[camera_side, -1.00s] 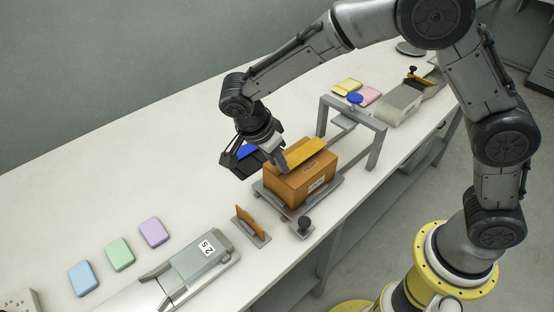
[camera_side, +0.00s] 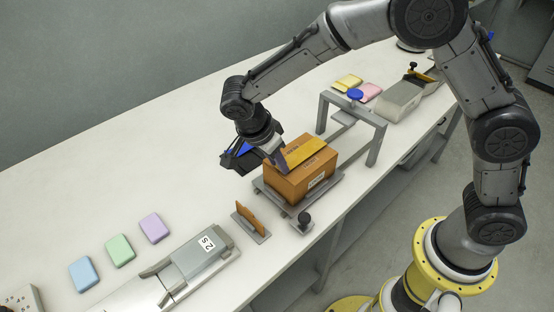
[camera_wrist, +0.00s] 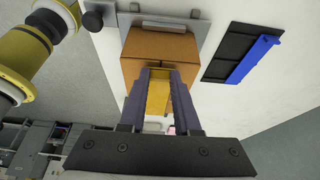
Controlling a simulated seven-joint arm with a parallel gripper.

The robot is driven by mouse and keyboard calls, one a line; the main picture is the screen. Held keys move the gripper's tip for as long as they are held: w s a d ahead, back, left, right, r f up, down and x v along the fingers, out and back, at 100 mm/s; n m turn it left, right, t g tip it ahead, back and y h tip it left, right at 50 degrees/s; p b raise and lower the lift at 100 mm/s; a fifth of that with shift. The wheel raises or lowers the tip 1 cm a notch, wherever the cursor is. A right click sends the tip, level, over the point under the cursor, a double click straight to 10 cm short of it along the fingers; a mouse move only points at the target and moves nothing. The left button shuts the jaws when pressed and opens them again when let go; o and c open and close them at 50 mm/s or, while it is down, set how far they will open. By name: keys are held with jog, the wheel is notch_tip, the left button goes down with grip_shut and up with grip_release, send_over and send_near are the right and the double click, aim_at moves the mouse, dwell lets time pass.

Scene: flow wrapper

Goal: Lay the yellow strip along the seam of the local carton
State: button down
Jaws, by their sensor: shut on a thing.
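The brown carton (camera_side: 300,178) sits on a grey plate (camera_side: 325,196) beside the grey frame; it also shows in the wrist view (camera_wrist: 158,52). The yellow strip (camera_side: 305,149) lies across the carton's top, close to or touching it; I cannot tell which. My gripper (camera_side: 281,163) is shut on the strip's near end. In the wrist view the strip (camera_wrist: 158,95) runs between my two fingers (camera_wrist: 158,85). The seam under the strip is mostly hidden.
A blue bar on a black pad (camera_wrist: 247,58) lies beside the carton. An orange upright piece (camera_side: 251,219) and a black knob (camera_side: 304,218) stand in front. Pastel blocks (camera_side: 120,250) lie at left.

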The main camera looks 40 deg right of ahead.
jog(key=shift+f, duration=0.1)
dwell(0.3)
jog(key=c, duration=0.5)
grip_release()
jog(key=shift+c, duration=0.2)
jog(key=o, duration=0.5)
jog(key=shift+r, duration=4.05)
